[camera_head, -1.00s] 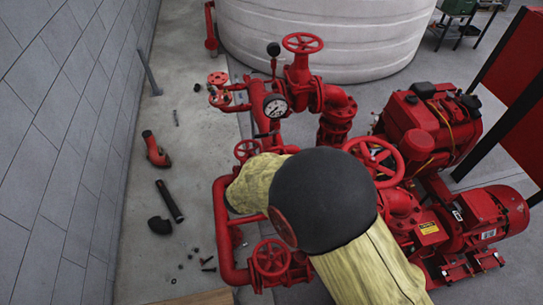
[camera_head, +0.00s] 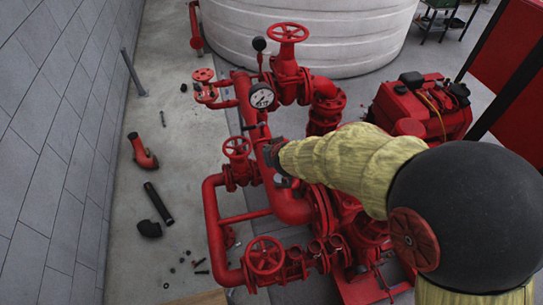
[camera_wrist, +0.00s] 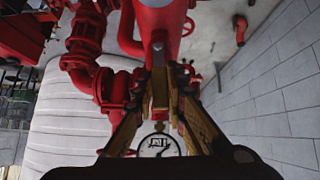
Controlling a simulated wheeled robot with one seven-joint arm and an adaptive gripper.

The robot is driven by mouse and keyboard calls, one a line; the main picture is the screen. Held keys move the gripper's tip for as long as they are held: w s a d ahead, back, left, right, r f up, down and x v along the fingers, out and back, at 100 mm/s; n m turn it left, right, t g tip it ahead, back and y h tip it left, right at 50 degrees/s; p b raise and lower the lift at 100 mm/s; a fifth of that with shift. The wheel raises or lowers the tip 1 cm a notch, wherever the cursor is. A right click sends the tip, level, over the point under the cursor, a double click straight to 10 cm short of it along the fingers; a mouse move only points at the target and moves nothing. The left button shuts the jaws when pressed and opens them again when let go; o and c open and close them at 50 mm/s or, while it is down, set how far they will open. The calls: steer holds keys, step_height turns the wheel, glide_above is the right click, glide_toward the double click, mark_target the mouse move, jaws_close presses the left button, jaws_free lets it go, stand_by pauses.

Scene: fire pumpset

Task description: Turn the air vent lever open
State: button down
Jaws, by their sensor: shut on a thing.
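My gripper (camera_head: 272,155) is at the red main pipe, just below the pressure gauge (camera_head: 261,96). In the wrist view my gripper (camera_wrist: 165,75) has its fingers drawn together on a small piece at the pipe, which looks like the air vent lever (camera_wrist: 159,88). The fingers cover most of the lever, so its angle cannot be told. The red pipe (camera_wrist: 158,20) lies right beyond the fingertips. The gauge shows between the finger bases in the wrist view (camera_wrist: 157,145). My arm hides part of the pump in the head view.
A red handwheel (camera_head: 237,147) stands left of my gripper, and another handwheel (camera_head: 266,255) is lower down. A tall handwheel valve (camera_head: 288,33) rises behind the gauge. A white tank (camera_head: 310,40) is at the back. Loose fittings (camera_head: 158,203) lie on the floor near the wall.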

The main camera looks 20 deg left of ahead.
steer(key=shift+w+d+r+y+b, duration=0.15)
steer(key=shift+w+r+y+b, duration=0.15)
steer(key=shift+b, duration=0.5)
steer(key=c, duration=2)
jaws_free()
steer(key=shift+d, duration=0.1)
steer(key=shift+c, duration=0.2)
steer(key=shift+o, duration=1.4)
steer(key=shift+s+f, duration=0.1)
steer(key=shift+f, duration=0.1)
steer(key=v, duration=0.7)
steer(key=shift+r, duration=0.2)
steer(key=shift+d, duration=0.15)
steer(key=shift+m, duration=0.3)
